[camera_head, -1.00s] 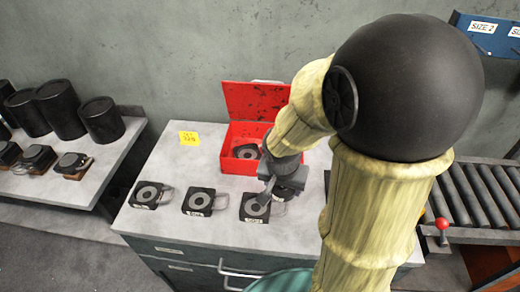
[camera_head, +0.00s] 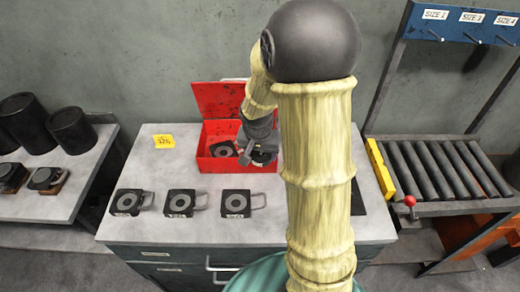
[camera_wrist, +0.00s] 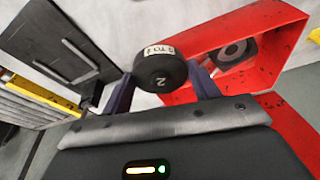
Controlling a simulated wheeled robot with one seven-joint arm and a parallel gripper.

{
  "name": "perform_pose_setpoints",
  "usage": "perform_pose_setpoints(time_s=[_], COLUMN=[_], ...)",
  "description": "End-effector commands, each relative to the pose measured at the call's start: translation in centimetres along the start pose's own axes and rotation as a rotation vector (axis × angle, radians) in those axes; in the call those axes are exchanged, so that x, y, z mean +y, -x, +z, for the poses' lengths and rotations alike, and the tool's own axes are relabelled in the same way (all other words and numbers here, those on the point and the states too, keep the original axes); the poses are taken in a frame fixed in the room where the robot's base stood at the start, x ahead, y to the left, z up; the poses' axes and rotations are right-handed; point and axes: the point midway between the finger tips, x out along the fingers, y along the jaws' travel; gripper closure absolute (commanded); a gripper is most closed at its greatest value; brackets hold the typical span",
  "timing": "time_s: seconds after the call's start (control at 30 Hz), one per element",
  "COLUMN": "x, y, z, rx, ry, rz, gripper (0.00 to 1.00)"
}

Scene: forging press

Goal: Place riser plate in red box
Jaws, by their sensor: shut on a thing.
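My gripper (camera_wrist: 162,88) is shut on a dark round piece marked 2, which I take as the riser plate (camera_wrist: 160,72); a white label is on its side. In the head view, my gripper (camera_head: 262,152) is at the right part of the open red box (camera_head: 203,146), and the held piece is mostly hidden there. In the wrist view the piece shows against the edge of the red box (camera_wrist: 285,75). I cannot tell its height over the box. A dark block with a grey ring (camera_head: 222,149) lies inside the box, at its left.
Several dark ringed blocks with handles stand in a row in front of the box, such as the middle one (camera_head: 180,203). A yellow note (camera_head: 163,141) lies left of the box. A roller conveyor (camera_head: 445,170) stands at the right, dark cylinders (camera_head: 72,130) at the left.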

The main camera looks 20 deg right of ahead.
Motion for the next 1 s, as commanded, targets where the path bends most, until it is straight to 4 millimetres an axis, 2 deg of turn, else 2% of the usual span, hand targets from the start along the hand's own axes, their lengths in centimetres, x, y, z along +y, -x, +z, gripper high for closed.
perform_pose_setpoints(time_s=[0.03,0.2,0.53,0.6,0.8,1.0], x=[-0.3,-1.1,-1.9,-1.9,-1.9,-1.9], y=[0.1,-0.9,-2.4,-4.0,-7.5,-9.0], z=[-1.1,-4.3,-9.8,-8.9,-8.0,-7.6], rx=[0.001,0.001,0.002,-0.003,-0.003,0.002], ry=[0.000,0.002,-0.002,0.002,0.003,0.001], rz=[-0.002,-0.002,-0.002,0.001,0.001,-0.001], gripper=[0.85,0.85,0.85,0.85,0.85,0.85])
